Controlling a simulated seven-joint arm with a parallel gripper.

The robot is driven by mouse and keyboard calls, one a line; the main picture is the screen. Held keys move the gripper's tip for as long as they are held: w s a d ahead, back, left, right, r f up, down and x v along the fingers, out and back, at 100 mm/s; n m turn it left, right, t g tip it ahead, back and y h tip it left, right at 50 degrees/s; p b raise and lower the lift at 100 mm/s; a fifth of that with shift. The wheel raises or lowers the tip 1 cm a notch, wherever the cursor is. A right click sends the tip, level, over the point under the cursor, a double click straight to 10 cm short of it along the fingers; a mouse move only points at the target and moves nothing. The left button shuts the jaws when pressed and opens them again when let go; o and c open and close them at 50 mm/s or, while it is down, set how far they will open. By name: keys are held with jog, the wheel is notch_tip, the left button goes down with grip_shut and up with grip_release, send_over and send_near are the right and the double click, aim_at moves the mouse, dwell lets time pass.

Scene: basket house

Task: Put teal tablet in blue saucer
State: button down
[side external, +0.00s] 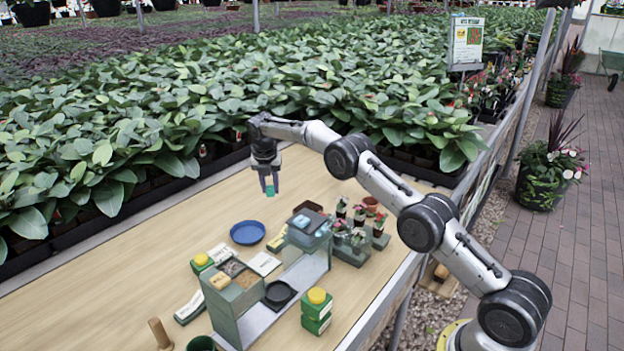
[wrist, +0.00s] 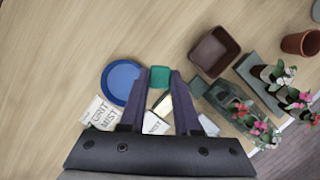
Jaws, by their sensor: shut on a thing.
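The teal tablet (side external: 270,191) is a small teal block between the fingertips of my gripper (side external: 269,188). It also shows between the fingertips in the wrist view (wrist: 159,77). My gripper is shut on it and holds it above the table. The blue saucer (side external: 247,232) lies on the wooden table, below and a little left of my gripper in the side view. In the wrist view the blue saucer (wrist: 121,82) is just left of the fingers, its right edge partly hidden by the left finger. The saucer looks empty.
A grey-green organiser with boxes (side external: 295,262) stands right of the saucer. A brown square pot (wrist: 215,51), a terracotta pot (wrist: 301,43) and small potted plants (side external: 358,232) stand further right. Yellow-lidded green jars (side external: 316,311) stand near the front. The table's left part is clear.

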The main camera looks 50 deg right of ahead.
jog(key=n, duration=0.2)
send_over(248, 233)
jog(key=s, duration=0.1)
jog(key=f, duration=0.1)
jog(key=shift+a+f, duration=0.15)
jog(key=shift+f, duration=1.5)
jog(key=shift+a+f, duration=0.15)
jog(key=shift+f, duration=1.55)
jog(key=shift+a+f, duration=0.15)
jog(key=shift+f, duration=1.5)
jog(key=c, duration=0.5)
grip_release()
jog(key=shift+c, duration=0.2)
notch_tip(248, 233, up, 7)
